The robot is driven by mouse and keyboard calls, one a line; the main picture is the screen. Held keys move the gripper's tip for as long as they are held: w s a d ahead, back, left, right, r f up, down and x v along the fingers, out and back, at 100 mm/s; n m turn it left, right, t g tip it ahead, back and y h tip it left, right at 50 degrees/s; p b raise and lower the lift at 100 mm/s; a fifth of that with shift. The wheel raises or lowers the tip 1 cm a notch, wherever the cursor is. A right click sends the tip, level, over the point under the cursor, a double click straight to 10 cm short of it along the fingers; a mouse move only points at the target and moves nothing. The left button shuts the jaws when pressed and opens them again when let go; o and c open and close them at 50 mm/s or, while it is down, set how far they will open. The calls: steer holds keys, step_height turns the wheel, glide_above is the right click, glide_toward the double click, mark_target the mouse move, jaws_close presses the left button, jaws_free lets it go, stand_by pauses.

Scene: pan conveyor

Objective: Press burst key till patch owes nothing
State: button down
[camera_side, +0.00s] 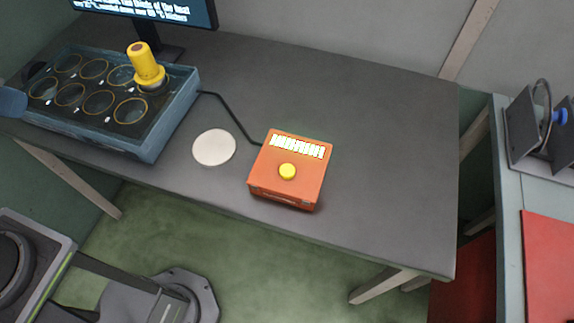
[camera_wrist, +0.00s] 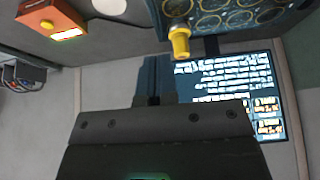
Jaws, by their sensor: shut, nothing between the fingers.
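An orange box (camera_side: 290,180) with a round yellow button (camera_side: 287,172) on top and a pale strip of dark marks (camera_side: 297,147) sits on the grey table. I take the button for the burst key. The box also shows at the upper left of the wrist view (camera_wrist: 52,14). A plain white disc (camera_side: 214,147) lies flat left of the box; I cannot tell whether it is the patch. My gripper (camera_wrist: 155,62) is shut and empty in the wrist view, apart from the box and its button.
A blue tray (camera_side: 158,135) with several ringed round wells holds a yellow peg (camera_side: 146,65) standing up. A black cable (camera_side: 228,112) runs from tray to box. A monitor (camera_wrist: 235,95) with partly legible text stands behind. The table's right side is clear.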

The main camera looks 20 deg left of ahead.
steer(key=w+d+r+n+t+h, duration=0.1)
steer(key=w+d+n+h, duration=0.1)
steer(key=w+d, duration=0.3)
steer(key=w+d+r+n+h, duration=0.2)
steer(key=w+d+n+h, duration=0.15)
steer(key=d, duration=0.35)
steer(key=n+t+y, duration=0.2)
steer(key=n, duration=1.5)
glide_above(288, 172)
step_height(288, 172, down, 14)
steer(key=shift+f, duration=0.1)
steer(key=shift+f, duration=4.3)
steer(key=shift+f, duration=0.15)
steer(key=shift+f, duration=0.25)
